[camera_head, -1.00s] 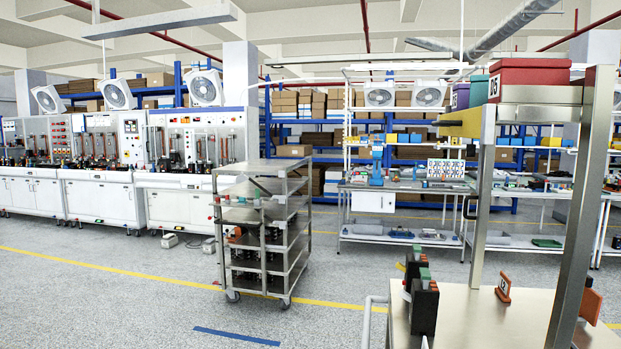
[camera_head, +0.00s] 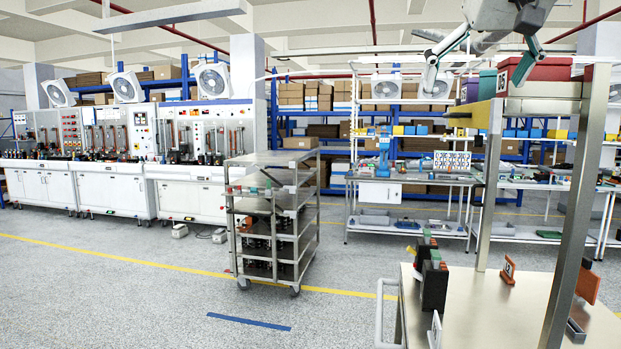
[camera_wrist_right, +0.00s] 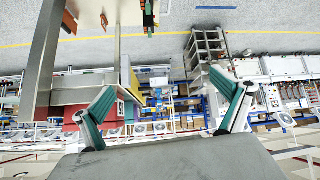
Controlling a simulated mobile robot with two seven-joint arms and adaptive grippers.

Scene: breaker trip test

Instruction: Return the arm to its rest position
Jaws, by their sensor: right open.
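My right gripper (camera_head: 482,62) hangs into the top right of the head view. Its two green-padded fingers are spread wide with nothing between them. In the right wrist view the same fingers (camera_wrist_right: 165,105) stand apart and empty, with the room upside down behind them. The gripper shows in front of the upper part of the steel frame and the coloured boxes. My left gripper is not in view.
White test benches (camera_head: 190,193) line the left. Floor between is open.

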